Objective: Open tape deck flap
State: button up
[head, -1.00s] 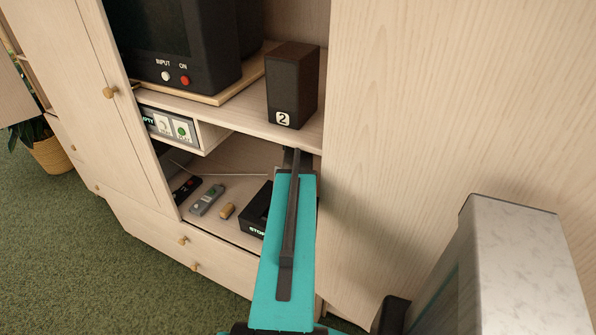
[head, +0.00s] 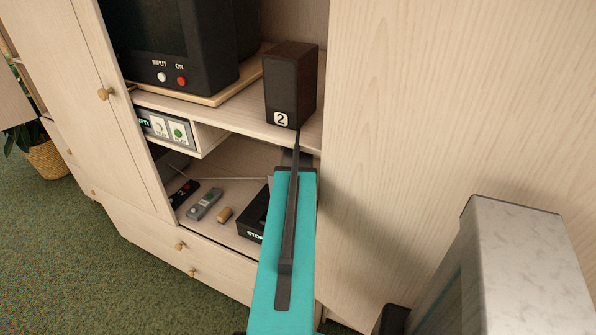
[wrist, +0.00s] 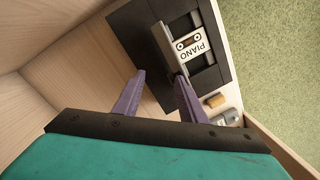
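The tape deck (wrist: 138,35) is a black box on the lower shelf, with a cassette labelled PIANO (wrist: 190,44) showing in it in the wrist view. A grey-brown plate, seemingly its flap (wrist: 168,48), stands up from the deck beside the cassette. My gripper (wrist: 160,74) has its two purple fingers spread apart. The right fingertip is at the flap's near end; I cannot tell whether they touch. In the head view the deck (head: 251,226) is partly covered by my teal arm, and the fingers are hidden.
A speaker marked 2 (head: 291,86) stands on the shelf above. A wooden peg (head: 224,215), a grey remote (head: 205,204) and a dark handset (head: 184,194) lie left of the deck. The cabinet's right wall (head: 420,120) is close to my arm.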

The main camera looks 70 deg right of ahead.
jog(key=a, duration=0.1)
jog(key=s+a, duration=0.1)
jog(key=s+a+b, duration=0.1)
jog(key=a, duration=0.1)
jog(key=shift+f, duration=0.2)
jog(key=s+a+r+b, duration=0.1)
jog(key=s+a, duration=0.1)
jog(key=a, duration=0.5)
jog(key=shift+s, duration=0.35)
jog(key=shift+c, duration=0.3)
